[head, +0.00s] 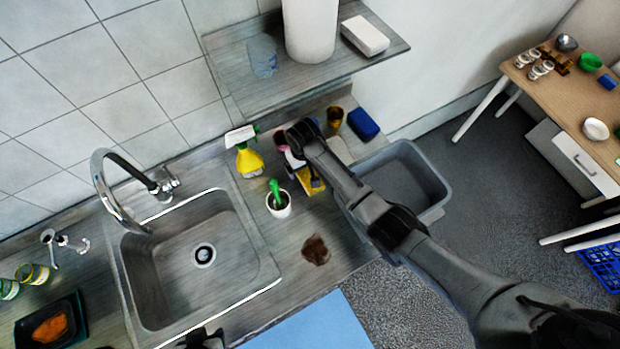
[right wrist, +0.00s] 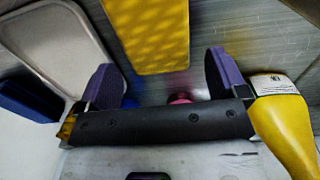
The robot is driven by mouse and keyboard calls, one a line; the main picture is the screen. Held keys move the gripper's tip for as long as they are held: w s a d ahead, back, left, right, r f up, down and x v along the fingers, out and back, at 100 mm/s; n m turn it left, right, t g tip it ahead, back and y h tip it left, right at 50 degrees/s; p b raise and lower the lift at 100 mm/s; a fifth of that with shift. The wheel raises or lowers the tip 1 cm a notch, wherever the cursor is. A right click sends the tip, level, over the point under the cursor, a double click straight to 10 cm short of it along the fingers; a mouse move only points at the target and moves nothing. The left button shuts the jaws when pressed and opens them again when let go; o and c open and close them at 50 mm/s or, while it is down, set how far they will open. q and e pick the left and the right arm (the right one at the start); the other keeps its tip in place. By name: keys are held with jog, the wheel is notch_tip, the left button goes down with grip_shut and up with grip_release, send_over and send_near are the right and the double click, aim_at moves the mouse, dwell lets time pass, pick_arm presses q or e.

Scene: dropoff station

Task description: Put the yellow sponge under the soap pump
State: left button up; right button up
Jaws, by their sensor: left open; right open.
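The yellow sponge (head: 306,186) lies on the counter right of the sink, partly covered by my right gripper. In the right wrist view the sponge (right wrist: 150,35) lies beyond the open fingertips, with nothing held between them. My right gripper (head: 303,172) is open above the counter beside the sponge; its purple-grey fingers (right wrist: 163,78) are spread apart. A chrome, pump-like fitting (head: 62,241) stands left of the sink; I cannot tell surely that it is the soap pump. My left gripper (head: 204,340) shows only as a dark part at the bottom edge, open.
A yellow spray bottle (head: 249,160) and a white cup with a green brush (head: 279,203) stand close to my right gripper. The sink (head: 165,282) lies to the left. A grey bin (head: 425,168), blue block (head: 363,123) and brown cup (head: 335,117) are right. A shelf (head: 235,52) overhangs behind.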

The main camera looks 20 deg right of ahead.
jog(key=shift+f, duration=1.05)
jog(key=c, duration=1.1)
jog(key=shift+o, duration=0.2)
jog(key=shift+r, duration=0.1)
